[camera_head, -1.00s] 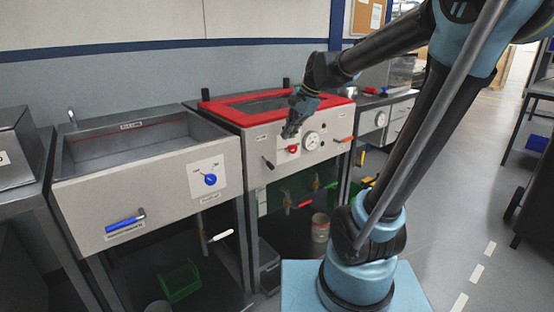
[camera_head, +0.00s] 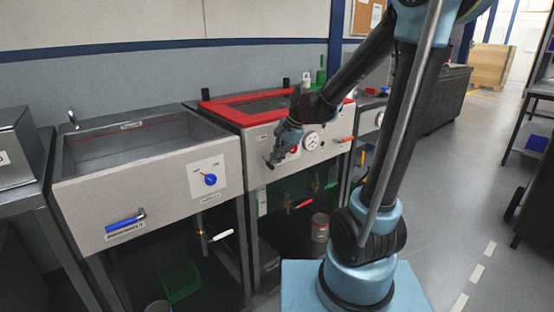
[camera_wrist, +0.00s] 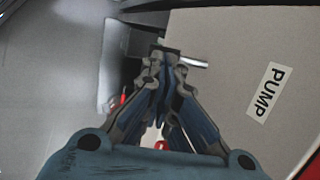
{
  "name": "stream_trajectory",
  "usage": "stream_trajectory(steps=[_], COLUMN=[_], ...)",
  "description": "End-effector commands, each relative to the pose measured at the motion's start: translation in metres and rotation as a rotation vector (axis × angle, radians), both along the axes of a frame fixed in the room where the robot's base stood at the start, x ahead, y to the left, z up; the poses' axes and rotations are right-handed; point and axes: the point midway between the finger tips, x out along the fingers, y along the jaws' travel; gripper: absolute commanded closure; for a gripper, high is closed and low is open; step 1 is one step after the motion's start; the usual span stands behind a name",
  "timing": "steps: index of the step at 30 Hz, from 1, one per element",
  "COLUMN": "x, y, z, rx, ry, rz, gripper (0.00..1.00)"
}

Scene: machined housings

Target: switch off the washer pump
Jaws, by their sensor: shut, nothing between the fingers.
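The washer with the red-rimmed top (camera_head: 240,122) stands in the middle of the head view. My gripper (camera_head: 270,163) is at the left part of its front panel, where a black lever showed earlier. The fingers hide most of that spot. In the wrist view my gripper (camera_wrist: 165,58) is shut, with nothing visible held between the fingers. A short metal rod (camera_wrist: 194,63) shows right at the fingertips, beside a dark part. I cannot tell whether they touch. A label reading PUMP (camera_wrist: 269,92) is on the pale panel to the right.
A round gauge (camera_head: 311,140) and an orange handle (camera_head: 344,139) are further right on the panel. A sink unit (camera_head: 150,185) with a blue knob (camera_head: 211,180) and a blue handle (camera_head: 124,222) stands to the left. Red-handled piping (camera_head: 300,204) is below the panel.

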Motion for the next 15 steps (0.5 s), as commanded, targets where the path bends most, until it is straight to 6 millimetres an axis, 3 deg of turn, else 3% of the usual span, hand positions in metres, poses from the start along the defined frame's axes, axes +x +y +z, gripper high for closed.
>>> stream_trajectory(steps=[15], x=[0.0007], y=[0.0015], z=[-0.0054], rx=[0.014], ry=[-0.015], rz=[0.0], gripper=[1.0])
